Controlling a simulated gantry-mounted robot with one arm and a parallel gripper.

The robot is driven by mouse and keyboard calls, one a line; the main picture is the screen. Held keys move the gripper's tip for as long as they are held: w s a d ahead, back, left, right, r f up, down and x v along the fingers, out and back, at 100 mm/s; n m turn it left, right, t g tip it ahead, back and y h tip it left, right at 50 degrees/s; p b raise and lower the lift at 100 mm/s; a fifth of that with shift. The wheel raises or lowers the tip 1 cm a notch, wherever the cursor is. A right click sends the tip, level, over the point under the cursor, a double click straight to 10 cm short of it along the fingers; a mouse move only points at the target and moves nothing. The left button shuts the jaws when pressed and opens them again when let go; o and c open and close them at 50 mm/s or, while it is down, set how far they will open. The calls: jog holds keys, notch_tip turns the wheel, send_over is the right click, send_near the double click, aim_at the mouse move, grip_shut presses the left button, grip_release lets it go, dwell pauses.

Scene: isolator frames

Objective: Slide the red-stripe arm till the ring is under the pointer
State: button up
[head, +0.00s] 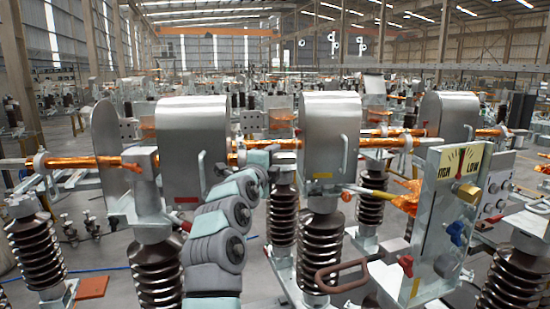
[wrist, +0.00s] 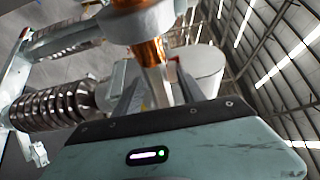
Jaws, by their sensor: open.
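A red stripe (head: 186,226) marks the base of the left grey hood (head: 190,150). A horizontal copper arm (head: 90,162) runs in from the left at this hood; copper also shows between the hoods. My gripper (wrist: 157,88) is open in the wrist view, with its fingers on either side of a narrow grey piece below a copper rod (wrist: 149,50) and a pale collar (wrist: 140,22). I cannot tell whether they touch.
A middle hood (head: 331,130) with a yellow stripe stands to the right. A panel (head: 440,220) with a HIGH/LOW dial and knobs is at front right. Ribbed brown insulators (head: 158,272) stand close around my arm. A red-brown handle (head: 340,275) sticks out at front centre.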

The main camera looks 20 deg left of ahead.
jog(key=shift+w+a, duration=0.1)
jog(key=shift+w, duration=0.65)
jog(key=shift+c, duration=0.2)
grip_shut()
dwell(0.9)
